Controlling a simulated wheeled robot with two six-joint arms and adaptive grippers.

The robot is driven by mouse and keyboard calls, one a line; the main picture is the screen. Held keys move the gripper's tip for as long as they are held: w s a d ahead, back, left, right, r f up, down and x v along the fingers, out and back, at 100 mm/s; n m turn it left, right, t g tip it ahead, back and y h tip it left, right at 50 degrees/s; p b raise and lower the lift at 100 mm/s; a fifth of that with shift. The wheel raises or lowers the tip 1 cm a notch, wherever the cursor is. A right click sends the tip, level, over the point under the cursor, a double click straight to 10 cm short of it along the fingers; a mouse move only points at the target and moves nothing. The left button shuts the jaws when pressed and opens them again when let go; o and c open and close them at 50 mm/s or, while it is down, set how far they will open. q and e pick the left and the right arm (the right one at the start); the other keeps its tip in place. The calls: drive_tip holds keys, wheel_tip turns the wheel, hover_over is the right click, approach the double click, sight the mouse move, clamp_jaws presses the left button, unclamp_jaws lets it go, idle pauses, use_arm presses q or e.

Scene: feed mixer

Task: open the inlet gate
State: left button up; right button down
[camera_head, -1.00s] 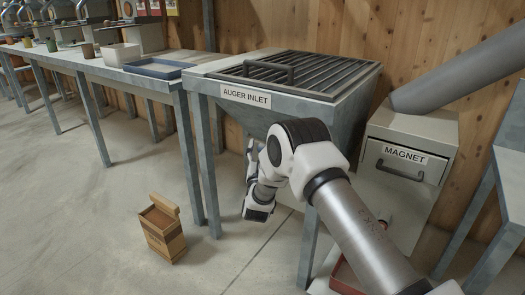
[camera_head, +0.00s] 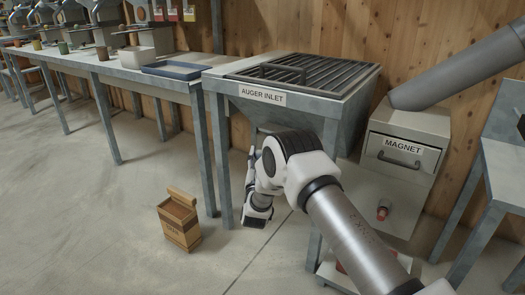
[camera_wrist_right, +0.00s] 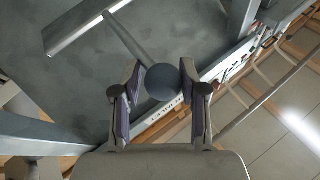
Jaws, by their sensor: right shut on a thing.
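The auger inlet (camera_head: 262,96) is a grey steel hopper with a labelled front and a barred grate on top. My right arm reaches in front of its legs, with the hand below the hopper. In the right wrist view my right gripper (camera_wrist_right: 160,82) is shut on a dark round knob (camera_wrist_right: 162,83), one finger on each side. A thin rod (camera_wrist_right: 128,38) runs from the knob up and left to a pale-edged bar (camera_wrist_right: 84,28) by grey sheet metal. The gate plate itself cannot be made out clearly. My left gripper is not in view.
An open brown box (camera_head: 180,222) stands on the floor at left. A bench with a blue tray (camera_head: 180,70) adjoins the hopper.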

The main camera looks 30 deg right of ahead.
drive_tip(key=shift+w+a+r, duration=0.1)
drive_tip(key=shift+a, duration=0.25)
drive_tip(key=c, duration=0.8)
unclamp_jaws()
drive_tip(key=shift+o, duration=0.3)
drive_tip(key=shift+w+a, duration=0.1)
drive_tip(key=shift+a, duration=0.15)
drive_tip(key=shift+d, duration=0.1)
drive_tip(key=shift+d, duration=0.1)
drive_tip(key=shift+s+f, duration=0.2)
drive_tip(key=shift+s, duration=0.1)
drive_tip(key=v, duration=1.1)
drive_tip(key=shift+s+a, duration=0.15)
drive_tip(key=shift+a, duration=0.1)
